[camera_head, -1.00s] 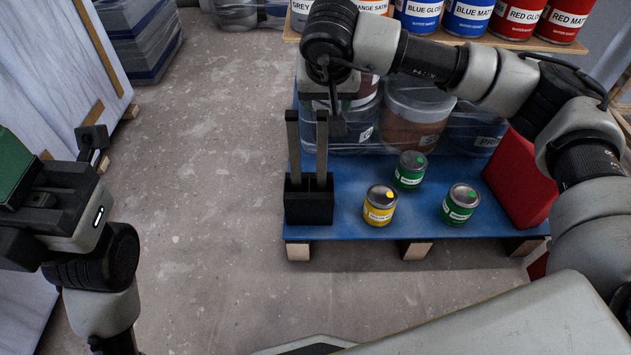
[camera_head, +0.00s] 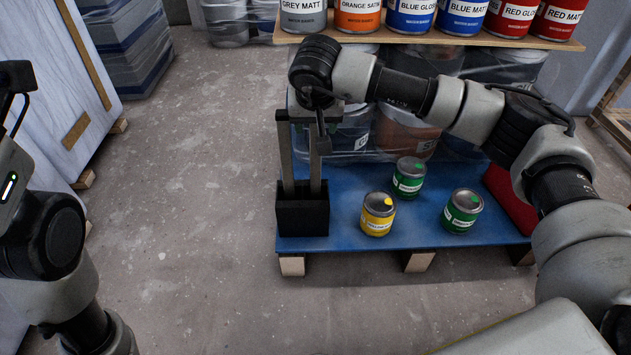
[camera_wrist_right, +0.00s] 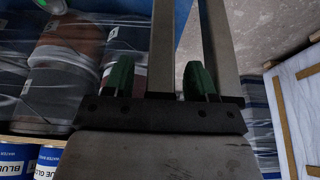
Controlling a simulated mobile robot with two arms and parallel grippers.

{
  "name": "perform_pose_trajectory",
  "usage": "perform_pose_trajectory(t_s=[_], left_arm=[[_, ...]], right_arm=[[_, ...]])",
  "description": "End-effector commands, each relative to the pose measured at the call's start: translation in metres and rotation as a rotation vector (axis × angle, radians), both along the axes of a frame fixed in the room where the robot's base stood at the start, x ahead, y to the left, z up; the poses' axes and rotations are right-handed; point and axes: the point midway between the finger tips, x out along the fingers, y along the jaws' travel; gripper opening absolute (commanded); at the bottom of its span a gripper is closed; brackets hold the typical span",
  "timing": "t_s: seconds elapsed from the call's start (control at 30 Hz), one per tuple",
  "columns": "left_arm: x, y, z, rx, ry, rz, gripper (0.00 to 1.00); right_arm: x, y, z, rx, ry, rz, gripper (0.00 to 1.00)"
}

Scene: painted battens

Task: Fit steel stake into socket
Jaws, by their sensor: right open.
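Two grey steel stakes, a left one (camera_head: 285,155) and a right one (camera_head: 315,165), stand upright in the black socket block (camera_head: 303,218) at the pallet's left front corner. Their lower ends are hidden inside the block. My right gripper (camera_head: 312,122) is at the upper part of the stakes and open. In the right wrist view its green fingertips (camera_wrist_right: 158,78) stand either side of one stake (camera_wrist_right: 163,45), with visible gaps; the other stake (camera_wrist_right: 220,45) is outside them. My left gripper (camera_head: 14,90) is partly cut off at the left edge; its jaws cannot be made out.
A yellow-labelled tin (camera_head: 378,214) and two green-labelled tins, one behind (camera_head: 409,178) and one at the right (camera_head: 462,211), stand on the blue pallet (camera_head: 345,236). Wrapped buckets (camera_head: 405,130) stand behind, under a shelf of paint cans. Concrete floor left of the pallet is clear.

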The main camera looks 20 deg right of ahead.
Motion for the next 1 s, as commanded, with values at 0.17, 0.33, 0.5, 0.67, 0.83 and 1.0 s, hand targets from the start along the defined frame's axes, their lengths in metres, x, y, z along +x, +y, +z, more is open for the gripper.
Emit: perform_pose_trajectory(t_s=[0.17, 0.33, 0.5, 0.67, 0.83, 1.0], left_arm=[[-0.0001, 0.0, 0.0008, 0.0, 0.0, 0.0, 0.0], [0.0, 0.0, 0.0006, 0.0, 0.0, 0.0, 0.0], [0.0, -0.0001, 0.0005, 0.0, 0.0, 0.0, 0.0], [0.0001, -0.0002, 0.0004, 0.001, 0.001, -0.001, 0.0], [0.0001, -0.0002, 0.0005, 0.001, 0.001, -0.001, 0.0], [0.0001, -0.0002, 0.0014, -0.001, 0.0, -0.001, 0.0]], right_arm=[[0.0, 0.0001, 0.0008, 0.001, 0.0, 0.0, 0.56], [-0.0001, 0.0001, 0.0008, 0.0, 0.0, 0.0, 0.32], [-0.0001, 0.0, 0.0008, 0.0, 0.0, 0.0, 0.06], [-0.0001, 0.0, 0.0008, 0.0, 0.0, 0.0, 0.0], [0.0002, 0.0001, 0.002, 0.0, -0.002, 0.0, 0.0], [0.0002, 0.0, 0.0032, 0.0, -0.002, 0.0, 0.0]])
